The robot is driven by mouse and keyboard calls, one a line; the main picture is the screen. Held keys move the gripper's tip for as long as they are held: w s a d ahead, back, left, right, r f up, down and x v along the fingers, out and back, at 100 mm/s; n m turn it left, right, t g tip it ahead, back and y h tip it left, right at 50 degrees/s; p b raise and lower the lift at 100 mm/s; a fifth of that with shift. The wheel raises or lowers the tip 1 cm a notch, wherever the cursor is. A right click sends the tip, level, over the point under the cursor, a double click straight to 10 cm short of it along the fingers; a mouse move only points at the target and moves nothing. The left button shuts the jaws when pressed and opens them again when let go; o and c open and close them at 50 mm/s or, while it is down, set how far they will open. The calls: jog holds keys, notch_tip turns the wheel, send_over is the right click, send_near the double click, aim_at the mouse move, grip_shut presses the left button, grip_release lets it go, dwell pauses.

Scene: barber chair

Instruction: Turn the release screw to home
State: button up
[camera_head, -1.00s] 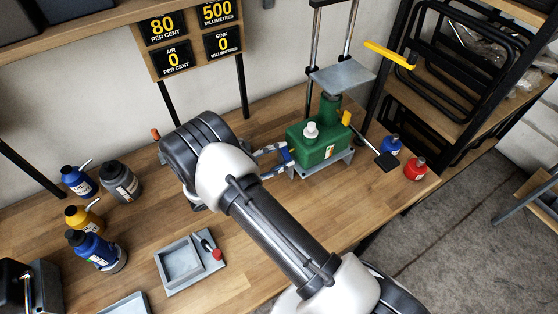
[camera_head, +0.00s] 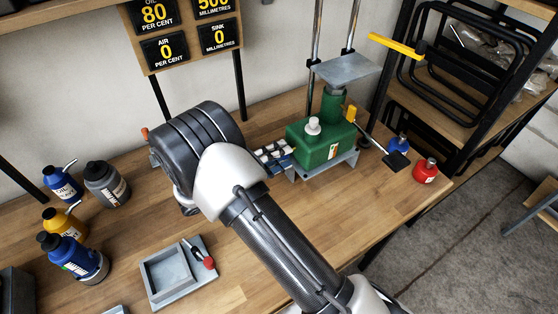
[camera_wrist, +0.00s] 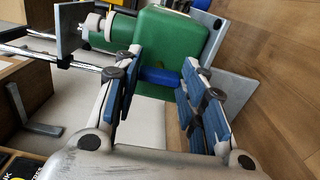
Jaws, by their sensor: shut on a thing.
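The green bottle jack (camera_head: 318,146) stands on the bench on a grey metal base, under a grey plate. In the wrist view its green body (camera_wrist: 170,40) fills the top middle. A short blue cylinder (camera_wrist: 160,77), which looks like the release screw, sticks out of it towards me. My gripper (camera_wrist: 163,72) has its blue-padded fingers on both sides of this cylinder and is shut on it. In the head view my gripper (camera_head: 274,154) is at the jack's left side, and my wrist hides part of it. The screw cannot be made out there.
A yellow-handled lever (camera_head: 396,45) sticks out above right of the jack. A grey tray (camera_head: 172,272) and several bottles are at left. A number panel (camera_head: 185,32) hangs behind.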

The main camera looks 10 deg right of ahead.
jog(key=shift+m, duration=0.3)
dwell(0.4)
jog(key=o, duration=1.1)
jog(key=shift+c, duration=0.2)
jog(key=v, duration=1.2)
jog(key=shift+r, duration=0.1)
